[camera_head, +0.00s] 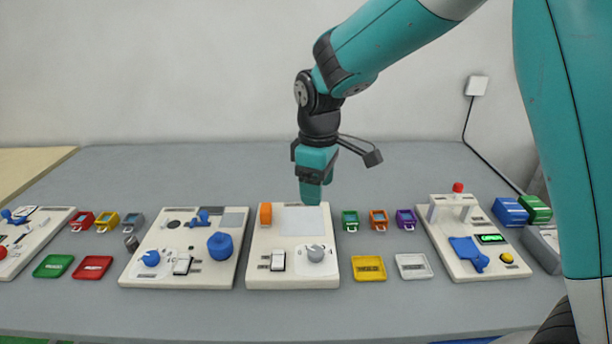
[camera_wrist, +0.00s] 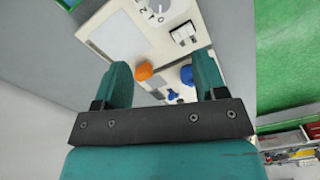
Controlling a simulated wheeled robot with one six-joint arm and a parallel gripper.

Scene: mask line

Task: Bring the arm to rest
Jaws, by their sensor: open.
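My gripper (camera_head: 311,190) hangs pointing down over the back of the middle white panel (camera_head: 290,278). In the wrist view my gripper (camera_wrist: 163,75) has its two teal fingers apart, with nothing held between them. An orange knob (camera_wrist: 144,72) shows beyond the gap and looks apart from the fingers. The same orange knob (camera_head: 266,213) stands at the panel's back left in the head view. The exact height of the fingertips above the panel is hard to tell.
The middle panel carries a grey dial (camera_head: 317,253) and a switch (camera_head: 278,260). A panel with blue knobs (camera_head: 238,270) stands left, one with a red button (camera_head: 458,187) right. Small coloured boxes and trays, like the yellow tray (camera_head: 369,268), lie between. The table's back is clear.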

